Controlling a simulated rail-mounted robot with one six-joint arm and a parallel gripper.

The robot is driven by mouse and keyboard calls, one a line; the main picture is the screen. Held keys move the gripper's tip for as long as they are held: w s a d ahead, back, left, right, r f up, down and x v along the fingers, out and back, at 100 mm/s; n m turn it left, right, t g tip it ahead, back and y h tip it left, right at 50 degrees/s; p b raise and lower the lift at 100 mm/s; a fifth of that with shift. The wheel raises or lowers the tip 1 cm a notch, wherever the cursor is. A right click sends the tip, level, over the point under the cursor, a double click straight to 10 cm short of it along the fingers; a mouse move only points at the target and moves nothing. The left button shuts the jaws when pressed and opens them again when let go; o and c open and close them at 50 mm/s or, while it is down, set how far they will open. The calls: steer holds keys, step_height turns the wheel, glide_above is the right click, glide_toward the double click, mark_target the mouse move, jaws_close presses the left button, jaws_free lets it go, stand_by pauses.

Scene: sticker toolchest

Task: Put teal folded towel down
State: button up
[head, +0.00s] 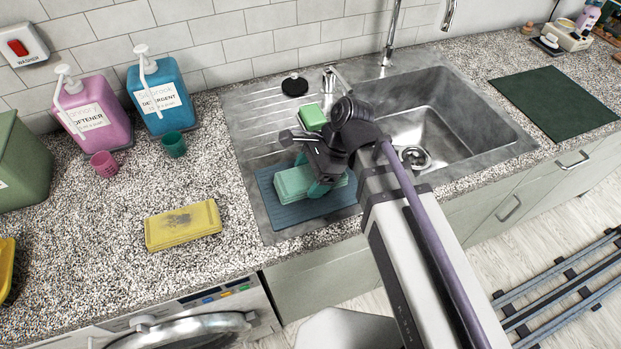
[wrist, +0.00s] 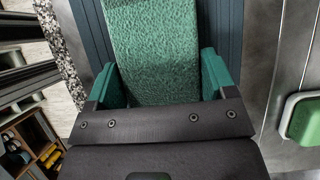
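The teal folded towel (head: 296,183) is over the dark blue ribbed mat (head: 286,213) at the left of the sink unit. I cannot tell whether it rests on the mat or hangs just above it. My gripper (head: 322,186) reaches down over the towel's right part and hides some of it. In the wrist view the towel (wrist: 155,50) lies between the green fingers of my gripper (wrist: 160,75), one against each long side. The mat (wrist: 225,25) shows behind it.
A green sponge (head: 312,117) on a small dish and a black round stopper (head: 294,85) lie behind my gripper. The sink basin (head: 440,110) is to the right. A yellow folded towel (head: 183,225), two cups and two pump bottles (head: 160,95) stand left. A dark green mat (head: 556,102) is bare.

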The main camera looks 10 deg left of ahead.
mark_target(310, 175)
steer(key=c, duration=0.6)
steer(key=shift+o, duration=0.2)
step_height(310, 175, up, 10)
steer(key=p, duration=1)
steer(key=shift+r, duration=0.2)
steer(key=shift+f, duration=0.2)
steer(key=shift+f, duration=0.1)
